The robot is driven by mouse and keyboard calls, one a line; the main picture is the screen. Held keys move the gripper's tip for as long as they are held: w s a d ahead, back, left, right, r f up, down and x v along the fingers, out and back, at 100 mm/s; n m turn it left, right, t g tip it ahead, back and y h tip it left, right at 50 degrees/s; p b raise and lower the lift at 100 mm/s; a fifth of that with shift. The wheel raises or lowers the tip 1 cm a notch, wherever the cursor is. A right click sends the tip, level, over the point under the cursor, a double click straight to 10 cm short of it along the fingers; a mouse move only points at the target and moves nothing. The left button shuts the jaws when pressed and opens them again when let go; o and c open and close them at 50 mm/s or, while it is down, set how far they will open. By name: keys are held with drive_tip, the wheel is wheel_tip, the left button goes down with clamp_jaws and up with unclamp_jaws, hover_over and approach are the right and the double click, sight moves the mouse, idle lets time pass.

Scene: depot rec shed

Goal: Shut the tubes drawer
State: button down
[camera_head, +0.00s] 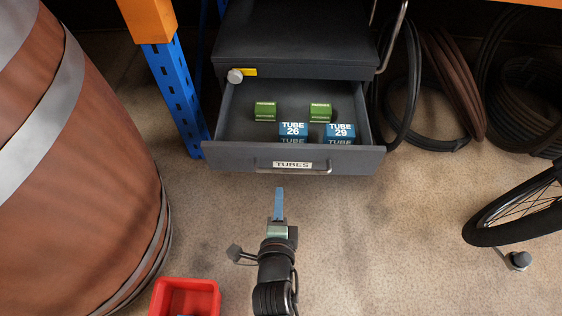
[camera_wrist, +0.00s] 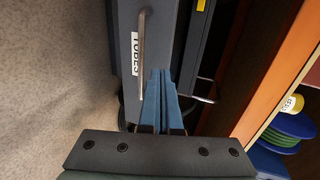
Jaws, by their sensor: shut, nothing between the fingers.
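The dark grey tubes drawer (camera_head: 230,157) stands pulled open below the cabinet, its front labelled TUBES with a metal bar handle (camera_head: 315,171). Inside lie two blue boxes, TUBE 26 (camera_head: 293,131) and TUBE 29 (camera_head: 340,132), and two small green boxes (camera_head: 265,111). My gripper (camera_head: 279,192) is shut and empty, its blue fingers just in front of the drawer front, near the label's left end. In the wrist view my gripper (camera_wrist: 163,75) lies beside the handle (camera_wrist: 142,50) and over the drawer front (camera_wrist: 126,40); whether it touches cannot be told.
A large brown barrel (camera_head: 80,190) stands at the left, with a red bin (camera_head: 187,297) in front of it. A blue rack post (camera_head: 178,95) is close to the drawer's left side. Floor before the drawer is clear.

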sight(281, 150)
drive_tip(key=b+x, duration=0.1)
drive_tip(key=x, duration=0.3)
drive_tip(key=b+x, duration=0.1)
drive_tip(key=x, duration=0.3)
drive_tip(key=r+b+x, duration=0.1)
drive_tip(key=b+x, duration=0.1)
drive_tip(key=x, duration=0.2)
drive_tip(key=shift+w, duration=0.65)
drive_tip(key=shift+w, duration=0.1)
